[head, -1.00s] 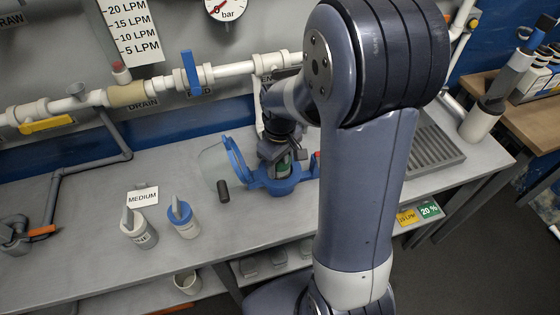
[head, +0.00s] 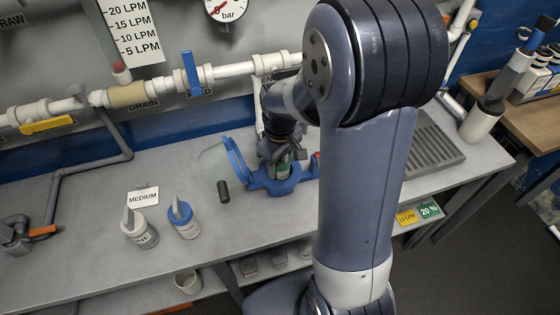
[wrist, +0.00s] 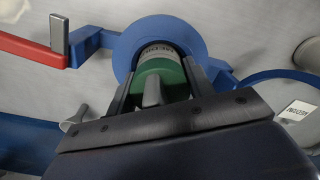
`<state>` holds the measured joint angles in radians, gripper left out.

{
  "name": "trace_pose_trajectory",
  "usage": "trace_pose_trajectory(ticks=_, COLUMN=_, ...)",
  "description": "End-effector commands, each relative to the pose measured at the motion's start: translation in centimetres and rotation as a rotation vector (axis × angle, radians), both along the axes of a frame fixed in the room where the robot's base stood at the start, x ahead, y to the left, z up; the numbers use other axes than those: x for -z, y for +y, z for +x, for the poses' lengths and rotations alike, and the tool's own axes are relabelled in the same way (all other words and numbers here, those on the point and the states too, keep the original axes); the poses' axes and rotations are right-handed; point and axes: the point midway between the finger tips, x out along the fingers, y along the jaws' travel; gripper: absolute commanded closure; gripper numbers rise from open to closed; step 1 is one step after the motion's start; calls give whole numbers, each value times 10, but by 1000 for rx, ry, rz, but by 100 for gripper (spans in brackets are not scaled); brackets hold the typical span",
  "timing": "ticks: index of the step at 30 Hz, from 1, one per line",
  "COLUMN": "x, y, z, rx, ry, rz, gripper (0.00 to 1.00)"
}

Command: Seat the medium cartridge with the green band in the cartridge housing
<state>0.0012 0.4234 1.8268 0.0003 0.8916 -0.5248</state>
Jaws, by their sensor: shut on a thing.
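The medium cartridge (wrist: 160,75) has a green band and a grey top tab. My gripper (wrist: 158,86) is shut on it, with one finger on each side. The blue cartridge housing (wrist: 129,45) surrounds the cartridge's far end, where part of a printed white label shows inside the ring. In the head view the green band (head: 284,168) shows between my gripper (head: 283,158) and the housing (head: 258,182). The cartridge looks upright over or in the housing's opening; I cannot tell how deep it sits. The housing's clear lid (head: 216,162) with a blue rim stands open to the left.
A dark cylinder (head: 223,191) stands by the housing. A grey-topped cartridge (head: 138,228) and a blue-topped cartridge (head: 182,219) stand left on the bench, near the MEDIUM sign (head: 143,197). White pipes with valves run behind. A red handle (wrist: 32,49) lies beside the housing.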

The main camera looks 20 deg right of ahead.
Motion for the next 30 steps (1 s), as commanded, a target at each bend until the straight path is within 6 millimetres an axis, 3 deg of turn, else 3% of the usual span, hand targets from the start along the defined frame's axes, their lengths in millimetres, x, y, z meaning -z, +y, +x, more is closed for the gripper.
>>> trace_pose_trajectory(ticks=12, x=3, y=0, z=0, rx=0, ry=-1, rz=0, gripper=80)
trace_pose_trajectory(ticks=13, x=3, y=0, z=0, rx=0, ry=-1, rz=0, gripper=50)
trace_pose_trajectory(ticks=22, x=3, y=0, z=-1, rx=0, ry=2, rz=1, gripper=25)
trace_pose_trajectory(ticks=30, x=-1, y=1, z=-2, rx=0, ry=5, rz=1, gripper=25)
